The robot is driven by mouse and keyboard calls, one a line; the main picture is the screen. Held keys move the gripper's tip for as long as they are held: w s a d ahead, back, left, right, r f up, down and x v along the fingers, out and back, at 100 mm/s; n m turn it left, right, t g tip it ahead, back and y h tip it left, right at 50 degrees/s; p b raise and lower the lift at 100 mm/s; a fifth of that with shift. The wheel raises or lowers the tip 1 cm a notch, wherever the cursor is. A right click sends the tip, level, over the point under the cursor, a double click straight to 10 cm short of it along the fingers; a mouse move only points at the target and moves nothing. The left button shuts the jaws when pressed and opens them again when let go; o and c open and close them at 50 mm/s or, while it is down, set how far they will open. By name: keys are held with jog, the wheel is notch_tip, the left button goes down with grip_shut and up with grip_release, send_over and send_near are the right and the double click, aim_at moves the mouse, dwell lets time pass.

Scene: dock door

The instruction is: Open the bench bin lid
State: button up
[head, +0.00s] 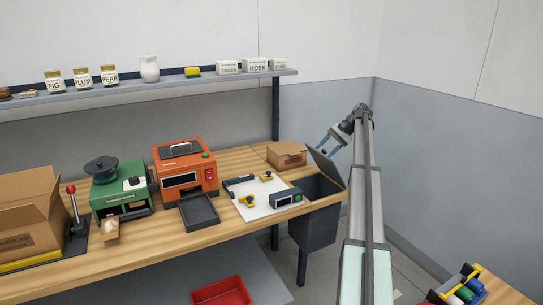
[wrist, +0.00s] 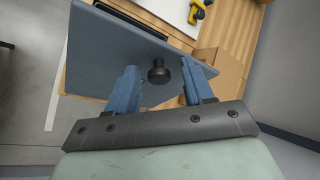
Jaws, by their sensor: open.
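The bench bin (head: 316,225) is a dark grey bin at the right end of the bench. My gripper (head: 322,147) is at the lid's upper end. Its blue fingers are open (wrist: 159,66), one on each side of the knob in the picture, apart from it; depth is hard to judge.
A cardboard box (head: 287,154) stands behind the bin on the bench. A white board (head: 262,205) with yellow and dark parts lies left of it. An orange machine (head: 185,165) stands further left. Grey walls are behind and right of my arm.

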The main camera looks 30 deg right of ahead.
jog(key=a+f+n+h, duration=0.2)
jog(key=a+f+h, duration=0.9)
jog(key=f, duration=0.1)
jog(key=v, duration=1.4)
jog(key=w+a+r+t, duration=0.1)
jog(key=w+a, duration=0.1)
jog(key=a, duration=0.6)
jog(key=w+a+r+n+t, duration=0.1)
jog(key=w+a+t, duration=0.1)
jog(key=a, duration=0.6)
jog(key=shift+w+a+t, duration=0.15)
jog(key=shift+w+t, duration=0.05)
jog(key=shift+t, duration=0.1)
jog(key=shift+r, duration=0.15)
jog(key=s+d+m+g, duration=0.2)
jog(key=d, duration=1.6)
notch_tip(320, 180, down, 15)
jog(key=w+d+g, duration=0.1)
jog(key=d, duration=0.1)
jog(key=shift+w+d+n+g, duration=0.25)
jog(key=shift+n+g, duration=0.05)
jog(key=shift+g, duration=0.1)
